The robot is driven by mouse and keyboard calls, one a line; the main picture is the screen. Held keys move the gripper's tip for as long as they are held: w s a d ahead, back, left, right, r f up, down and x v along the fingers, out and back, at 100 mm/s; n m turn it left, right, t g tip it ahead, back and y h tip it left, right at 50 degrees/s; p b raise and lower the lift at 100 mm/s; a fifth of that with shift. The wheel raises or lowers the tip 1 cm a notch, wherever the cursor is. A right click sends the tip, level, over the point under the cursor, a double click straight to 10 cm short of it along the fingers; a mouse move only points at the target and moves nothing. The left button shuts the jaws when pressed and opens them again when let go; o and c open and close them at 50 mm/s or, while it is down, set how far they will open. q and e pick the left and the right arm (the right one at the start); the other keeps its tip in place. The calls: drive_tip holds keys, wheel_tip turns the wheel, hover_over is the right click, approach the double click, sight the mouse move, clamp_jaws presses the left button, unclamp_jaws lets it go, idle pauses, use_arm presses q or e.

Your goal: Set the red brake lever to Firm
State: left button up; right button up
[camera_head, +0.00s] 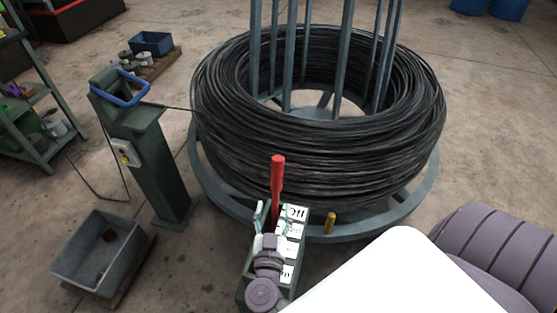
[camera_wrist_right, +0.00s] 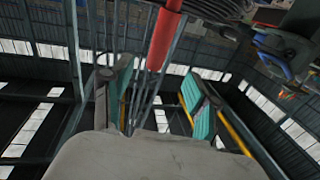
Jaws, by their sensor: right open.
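The red brake lever (camera_head: 277,185) stands nearly upright in the head view, its lower part beside the top "Off" label on a green-grey box. The box carries a column of white labels (camera_head: 296,213); those below "Off" are too small or covered to read. My right gripper (camera_head: 270,212) is open at the lever's lower part, with its fingers on either side of it in the head view. In the right wrist view the lever (camera_wrist_right: 164,38) shows beyond and between the two teal-padded fingertips (camera_wrist_right: 158,80). I cannot tell whether they touch it. My left gripper is not in view.
A large black wire coil (camera_head: 320,150) on a round grey stand (camera_head: 395,215) sits right behind the lever. A green post (camera_head: 150,165) with a blue handle stands left, a grey bin (camera_head: 102,255) below it.

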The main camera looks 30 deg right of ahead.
sight(277, 176)
drive_tip(key=p+x, duration=0.1)
drive_tip(key=x, duration=1)
drive_tip(key=shift+w+d+r+p, duration=0.1)
drive_tip(key=shift+w+p, duration=0.15)
drive_tip(key=shift+p, duration=0.05)
drive_tip(key=shift+w+d, duration=0.25)
drive_tip(key=shift+w, duration=0.05)
drive_tip(key=shift+w+d, duration=0.2)
drive_tip(key=shift+w, duration=0.05)
drive_tip(key=shift+c, duration=0.2)
drive_tip(key=c, duration=0.3)
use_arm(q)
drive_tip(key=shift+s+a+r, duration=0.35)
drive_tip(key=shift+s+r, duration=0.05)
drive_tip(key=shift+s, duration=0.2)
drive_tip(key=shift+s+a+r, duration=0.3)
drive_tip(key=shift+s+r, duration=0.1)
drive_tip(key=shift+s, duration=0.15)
use_arm(e)
clamp_jaws()
